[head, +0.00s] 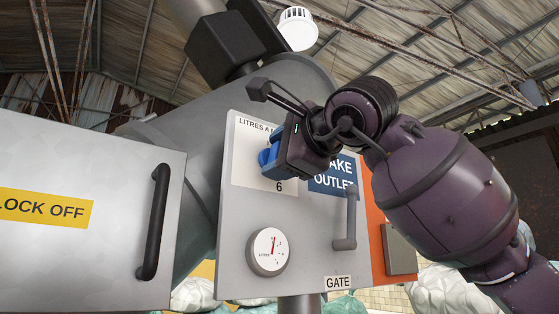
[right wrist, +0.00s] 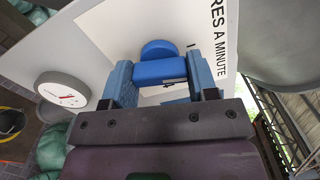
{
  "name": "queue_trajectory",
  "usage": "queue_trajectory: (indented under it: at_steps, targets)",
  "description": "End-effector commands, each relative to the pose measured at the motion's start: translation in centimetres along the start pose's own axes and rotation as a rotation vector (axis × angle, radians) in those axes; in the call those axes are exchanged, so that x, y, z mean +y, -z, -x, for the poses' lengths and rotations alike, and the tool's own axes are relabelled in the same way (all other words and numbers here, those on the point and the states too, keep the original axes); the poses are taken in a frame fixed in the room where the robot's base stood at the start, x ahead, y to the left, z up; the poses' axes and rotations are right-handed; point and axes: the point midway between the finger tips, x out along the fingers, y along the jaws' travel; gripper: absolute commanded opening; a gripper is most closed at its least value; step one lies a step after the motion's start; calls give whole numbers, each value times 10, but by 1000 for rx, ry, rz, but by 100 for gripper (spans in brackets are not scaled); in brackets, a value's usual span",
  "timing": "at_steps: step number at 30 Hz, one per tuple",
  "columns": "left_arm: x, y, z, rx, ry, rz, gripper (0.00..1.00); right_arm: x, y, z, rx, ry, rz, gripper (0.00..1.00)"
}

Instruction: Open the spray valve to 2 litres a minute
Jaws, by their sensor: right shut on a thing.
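The blue spray valve knob (right wrist: 160,70) sits on a white scale plate (head: 247,143) headed "LITRES A MINUTE". A figure 6 shows on the plate's lower part in the head view; most other marks are hidden by my gripper. My right gripper (right wrist: 161,82) is shut on the knob, with one blue finger on each side of its bar. In the head view the right gripper (head: 271,157) covers most of the knob, so its exact setting cannot be read. A round gauge (head: 268,251) marked litres has a red needle pointing nearly straight up. My left gripper is not in view.
A grey handle (head: 346,222) above a "GATE" label (head: 338,282) stands out from the panel, right of the gauge. A blue "OUTLET" sign (head: 332,177) is behind my right arm. A grey door with a black handle (head: 154,222) and "LOCK OFF" label is at left.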

Motion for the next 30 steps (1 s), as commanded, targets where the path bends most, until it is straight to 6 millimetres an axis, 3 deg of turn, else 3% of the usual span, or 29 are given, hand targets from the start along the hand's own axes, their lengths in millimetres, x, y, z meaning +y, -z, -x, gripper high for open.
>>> queue_trajectory:
  at_steps: [18, 30]
  targets:
    - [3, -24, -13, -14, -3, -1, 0, 2, 0, 0, 0, -2, -508, 30]
    - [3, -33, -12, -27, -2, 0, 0, 1, 0, 0, -1, -2, -653, 30]
